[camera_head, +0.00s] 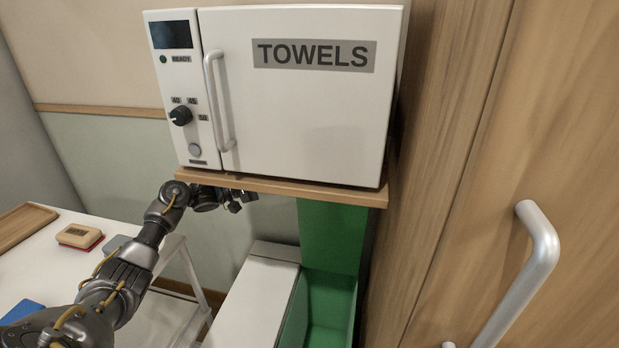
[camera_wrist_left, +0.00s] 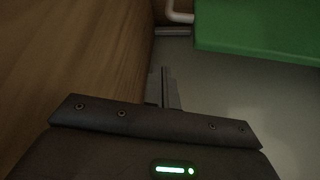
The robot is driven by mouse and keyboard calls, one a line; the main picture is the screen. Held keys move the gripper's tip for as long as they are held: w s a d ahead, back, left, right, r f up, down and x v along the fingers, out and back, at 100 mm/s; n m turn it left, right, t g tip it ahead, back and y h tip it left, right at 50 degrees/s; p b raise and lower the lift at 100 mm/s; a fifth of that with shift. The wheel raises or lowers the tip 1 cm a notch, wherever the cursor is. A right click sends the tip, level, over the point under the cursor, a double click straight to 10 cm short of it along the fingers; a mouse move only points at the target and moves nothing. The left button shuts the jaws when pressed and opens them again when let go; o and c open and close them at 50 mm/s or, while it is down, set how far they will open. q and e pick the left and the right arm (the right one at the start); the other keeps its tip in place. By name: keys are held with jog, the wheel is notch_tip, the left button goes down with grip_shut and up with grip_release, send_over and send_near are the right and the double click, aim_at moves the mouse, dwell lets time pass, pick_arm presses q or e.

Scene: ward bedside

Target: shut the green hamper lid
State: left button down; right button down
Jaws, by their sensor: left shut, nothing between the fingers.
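The green hamper (camera_head: 345,312) stands low between a white-topped box and the wooden cabinet, and its open inside shows. Its green lid (camera_head: 331,238) stands upright behind the opening, with its top hidden by the shelf. My left gripper (camera_head: 243,201) is just under the shelf's front edge, left of the lid and apart from it. In the left wrist view its fingers (camera_wrist_left: 165,88) are together and empty. A green panel (camera_wrist_left: 262,28) of the hamper or lid shows there at the upper right; I cannot tell which. My right gripper is out of view.
A white towel warmer (camera_head: 300,120) sits on a wooden shelf (camera_head: 290,187) above the lid. The white-topped box (camera_head: 258,290) is left of the hamper. The wooden cabinet (camera_head: 450,200) with a handle (camera_head: 525,265) closes the right side. A white table (camera_head: 60,265) is at left.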

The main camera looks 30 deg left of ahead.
pick_arm(q)
jog(key=w+d+p, duration=0.1)
jog(key=d, duration=0.1)
jog(key=w+d+p, duration=0.1)
jog(key=w+d, duration=0.1)
jog(key=d, duration=0.1)
jog(key=w+d+r+p, duration=0.1)
jog(key=d, duration=0.2)
jog(key=shift+w+d+p, duration=0.2)
jog(key=shift+w+p, duration=0.05)
jog(key=shift+p, duration=0.15)
jog(key=shift+s+d+f, duration=0.15)
jog(key=shift+s+f, duration=0.05)
jog(key=shift+s, duration=0.3)
jog(key=shift+d+f, duration=0.1)
jog(key=shift+f, duration=0.05)
